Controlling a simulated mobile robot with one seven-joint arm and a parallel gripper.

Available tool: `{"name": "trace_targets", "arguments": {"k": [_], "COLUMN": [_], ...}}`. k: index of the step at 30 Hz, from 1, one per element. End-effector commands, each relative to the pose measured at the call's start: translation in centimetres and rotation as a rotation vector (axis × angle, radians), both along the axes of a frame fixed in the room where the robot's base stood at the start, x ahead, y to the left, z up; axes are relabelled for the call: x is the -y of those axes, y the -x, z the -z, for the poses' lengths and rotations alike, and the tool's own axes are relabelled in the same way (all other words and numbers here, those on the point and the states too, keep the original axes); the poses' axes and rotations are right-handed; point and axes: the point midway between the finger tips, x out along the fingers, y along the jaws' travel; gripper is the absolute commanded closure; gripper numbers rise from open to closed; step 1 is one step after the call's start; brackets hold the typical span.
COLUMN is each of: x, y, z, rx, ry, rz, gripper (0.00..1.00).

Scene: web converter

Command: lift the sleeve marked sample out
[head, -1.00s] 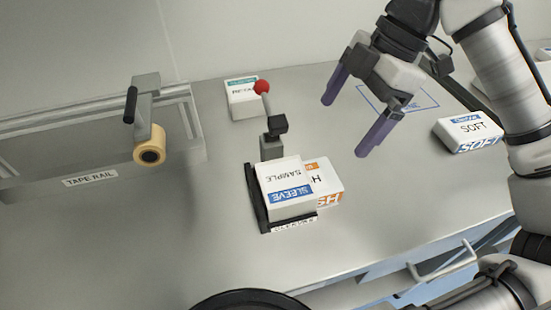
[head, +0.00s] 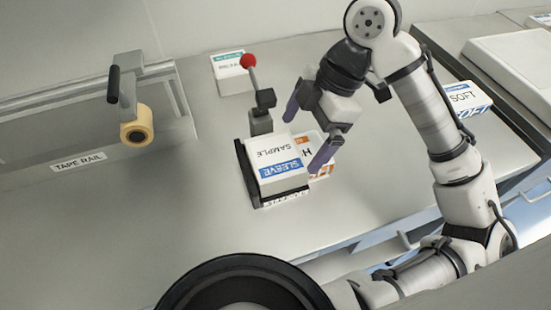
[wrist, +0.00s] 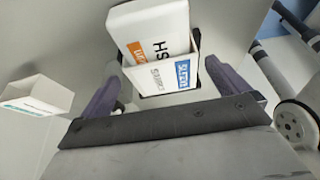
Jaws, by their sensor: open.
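The white sleeve marked SAMPLE (head: 285,150), with a blue SLEEVE band, sits in a low black holder (head: 246,178) on the worktop. The sleeve also shows in the wrist view (wrist: 160,77). A lever with a red knob (head: 248,61) stands behind it on a dark clamp-like block. My gripper (head: 300,146) is open and empty, close to the sleeve's right side in the head view. In the wrist view my gripper (wrist: 164,67) has one finger on each side of the sleeve, with gaps. How far it is above the sleeve is unclear.
A white box with an orange label (wrist: 147,30) stands right against or behind the sleeve. A teal-labelled box (head: 232,75) is at the back. A SOFT box (head: 464,98) is at the right. The tape rail (head: 78,162) with a tape roll (head: 136,127) is at the left.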

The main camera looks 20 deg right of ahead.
Motion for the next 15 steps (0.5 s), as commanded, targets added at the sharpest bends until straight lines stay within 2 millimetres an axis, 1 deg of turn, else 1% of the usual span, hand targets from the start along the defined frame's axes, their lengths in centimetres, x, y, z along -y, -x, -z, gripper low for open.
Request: {"name": "trace_targets", "arguments": {"k": [3,6,9,15], "x": [-0.7,-1.1,-1.2,-1.2], "y": [0.0,0.0,0.0,0.0], "z": [1.5,2.3,2.6,2.7], "rx": [0.001,0.000,0.000,0.000], "ry": [-0.003,-0.002,0.000,0.000], "rz": [-0.002,-0.002,-0.001,-0.001], "gripper": [0.00,0.00,0.00,0.00]}}
